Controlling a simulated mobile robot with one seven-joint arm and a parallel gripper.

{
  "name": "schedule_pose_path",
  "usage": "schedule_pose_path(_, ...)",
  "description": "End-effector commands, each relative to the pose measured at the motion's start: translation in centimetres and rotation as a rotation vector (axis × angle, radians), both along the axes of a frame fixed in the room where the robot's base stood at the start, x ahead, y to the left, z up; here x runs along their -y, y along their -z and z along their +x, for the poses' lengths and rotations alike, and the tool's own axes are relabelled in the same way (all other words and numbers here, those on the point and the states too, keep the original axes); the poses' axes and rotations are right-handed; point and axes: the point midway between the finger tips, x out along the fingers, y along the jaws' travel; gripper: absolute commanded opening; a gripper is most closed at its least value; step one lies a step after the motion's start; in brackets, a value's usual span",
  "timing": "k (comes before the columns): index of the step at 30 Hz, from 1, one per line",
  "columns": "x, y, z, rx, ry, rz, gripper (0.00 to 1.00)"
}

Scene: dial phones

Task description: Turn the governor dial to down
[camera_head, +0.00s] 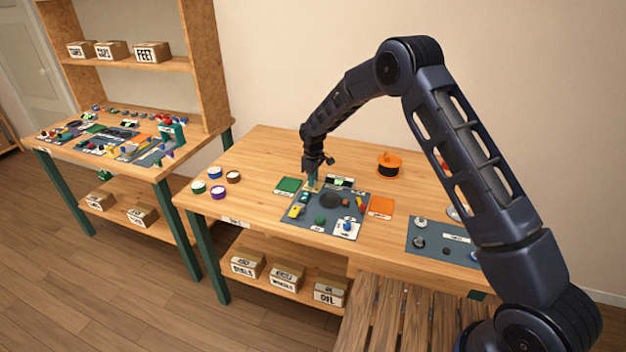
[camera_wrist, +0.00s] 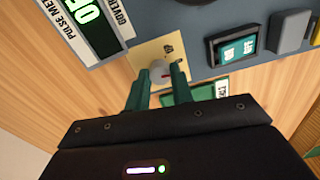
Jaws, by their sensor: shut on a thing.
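The grey round dial (camera_wrist: 158,70) sits on a pale yellow plate (camera_wrist: 146,50) at the edge of the grey panel. It has a small red mark on its right side, and dark lettering on the plate is too small to read. A partly cut-off label beginning "GOVER" (camera_wrist: 117,14) is close above it. My gripper (camera_wrist: 159,84) has its green fingers on either side of the dial and is shut on it. In the head view my gripper (camera_head: 312,180) is at the back edge of the panel (camera_head: 295,222) and hides the dial.
A green display marked "PULSE METER" (camera_wrist: 90,22) is left of the dial; a teal rocker switch (camera_wrist: 236,48) is right. A green mat (camera_head: 289,186), an orange mat (camera_head: 381,207) and an orange spool (camera_head: 389,165) lie around the panel. Bare table shows behind it.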

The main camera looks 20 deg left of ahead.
Motion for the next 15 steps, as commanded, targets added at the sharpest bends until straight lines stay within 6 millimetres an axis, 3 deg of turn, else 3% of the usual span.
schedule_pose_path(15,0.0,-0.06,0.04,0.001,0.418,0.0,0.0)
